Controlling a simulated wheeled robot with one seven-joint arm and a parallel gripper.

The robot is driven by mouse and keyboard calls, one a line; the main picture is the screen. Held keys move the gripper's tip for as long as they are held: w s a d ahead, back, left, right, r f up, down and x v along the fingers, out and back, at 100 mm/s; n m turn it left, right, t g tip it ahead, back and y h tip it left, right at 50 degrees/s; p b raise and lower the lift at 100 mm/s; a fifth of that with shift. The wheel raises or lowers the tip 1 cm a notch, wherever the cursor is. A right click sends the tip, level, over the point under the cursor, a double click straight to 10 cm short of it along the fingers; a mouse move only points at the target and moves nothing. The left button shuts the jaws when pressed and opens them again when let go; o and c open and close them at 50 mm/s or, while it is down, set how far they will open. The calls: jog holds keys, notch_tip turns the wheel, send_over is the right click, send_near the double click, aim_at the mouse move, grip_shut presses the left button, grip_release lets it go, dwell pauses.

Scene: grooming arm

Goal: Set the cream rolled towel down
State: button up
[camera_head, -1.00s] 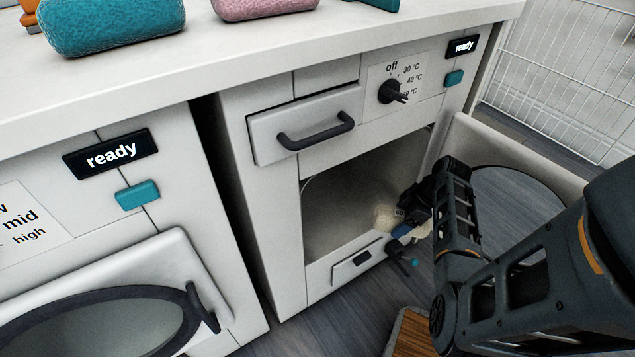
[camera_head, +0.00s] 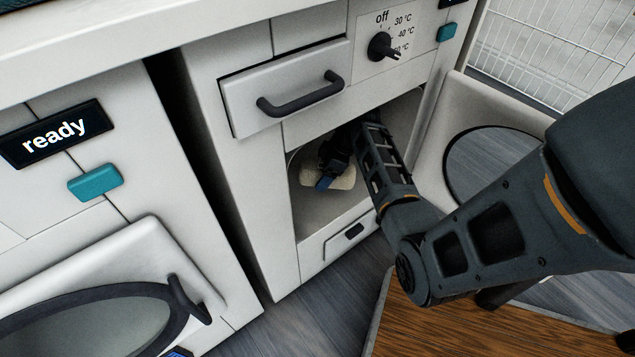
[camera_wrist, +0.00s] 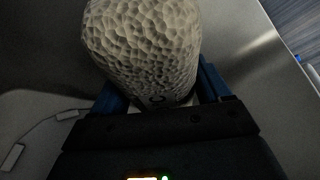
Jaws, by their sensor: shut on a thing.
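The cream rolled towel (camera_head: 338,181) is inside the open washing machine drum (camera_head: 303,222), at its front. My gripper (camera_head: 325,183) is shut on it, reaching in through the opening from the right. In the wrist view the towel (camera_wrist: 145,45) fills the upper middle, with a bumpy cream surface, between the blue fingers of my gripper (camera_wrist: 160,100). The towel's underside is hidden, so I cannot tell whether it touches the drum floor.
The open machine door (camera_head: 470,100) stands at the right, beside my arm. A drawer with a dark handle (camera_head: 300,95) sits above the opening. A second machine with a round door (camera_head: 100,310) stands at the left. A wooden surface (camera_head: 440,325) lies below my arm.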

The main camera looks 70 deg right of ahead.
jog(key=shift+w+a, duration=0.2)
jog(key=shift+w, duration=0.75)
jog(key=shift+f, duration=0.15)
jog(key=shift+f+b, duration=1.1)
jog(key=shift+f, duration=0.45)
jog(key=shift+f, duration=0.1)
jog(key=shift+f, duration=0.1)
jog(key=o, duration=1.1)
jog(key=p+v, duration=0.3)
jog(key=v, duration=0.3)
jog(key=s+d, duration=0.1)
jog(key=s, duration=0.2)
jog(key=s+p, duration=0.1)
jog(key=s, duration=0.3)
jog(key=s+d, duration=0.1)
jog(key=s, duration=0.3)
jog(key=shift+s+d+f+p, duration=0.2)
jog(key=shift+d+f+p, duration=0.1)
jog(key=shift+d+p, duration=0.1)
